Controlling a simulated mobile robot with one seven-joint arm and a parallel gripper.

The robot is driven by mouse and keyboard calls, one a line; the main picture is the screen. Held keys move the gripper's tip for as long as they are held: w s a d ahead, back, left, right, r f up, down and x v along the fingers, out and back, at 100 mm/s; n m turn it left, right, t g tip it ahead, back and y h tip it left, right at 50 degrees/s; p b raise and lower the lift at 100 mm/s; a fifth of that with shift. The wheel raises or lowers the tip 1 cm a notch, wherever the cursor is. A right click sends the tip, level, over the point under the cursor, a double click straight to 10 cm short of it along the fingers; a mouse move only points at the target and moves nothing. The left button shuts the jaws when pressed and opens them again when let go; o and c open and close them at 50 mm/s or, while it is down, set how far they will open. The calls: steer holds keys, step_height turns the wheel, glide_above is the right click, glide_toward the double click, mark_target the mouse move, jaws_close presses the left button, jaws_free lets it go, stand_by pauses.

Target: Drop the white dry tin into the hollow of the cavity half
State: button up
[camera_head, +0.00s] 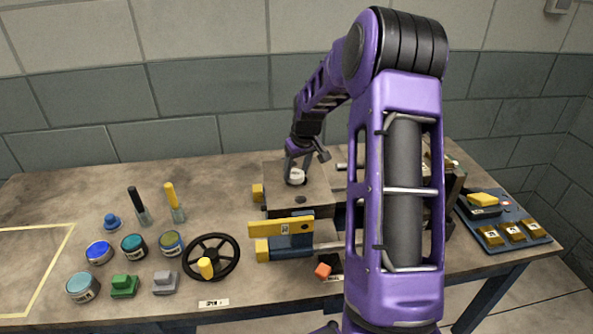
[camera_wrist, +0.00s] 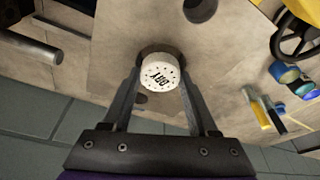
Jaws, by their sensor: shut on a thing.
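My gripper (camera_head: 297,165) is shut on the white dry tin (camera_head: 297,177), whose lid reads "DRY" in the wrist view (camera_wrist: 159,76). The fingers grip it from both sides. Below is a flat grey-brown block (camera_head: 318,187), apparently the cavity half, which also shows in the wrist view (camera_wrist: 120,60). A dark round rim, apparently its hollow (camera_wrist: 152,49), shows just behind the tin, mostly hidden by it. I cannot tell whether the tin is inside the hollow or just above it. Another dark hole (camera_wrist: 200,9) is in the same face.
Several tins, including a blue one (camera_head: 99,252), stand left. A blue tray (camera_head: 515,224) is at right. My arm hides part of the bench.

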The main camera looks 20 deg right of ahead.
steer(key=shift+f+b, duration=0.4)
steer(key=shift+f, duration=0.2)
steer(key=o, duration=1.3)
steer(key=shift+o, duration=0.2)
steer(key=shift+r+p, duration=0.45)
steer(key=shift+r, duration=0.05)
steer(key=v, duration=1.2)
steer(key=shift+p, duration=0.45)
steer(key=shift+r, duration=0.15)
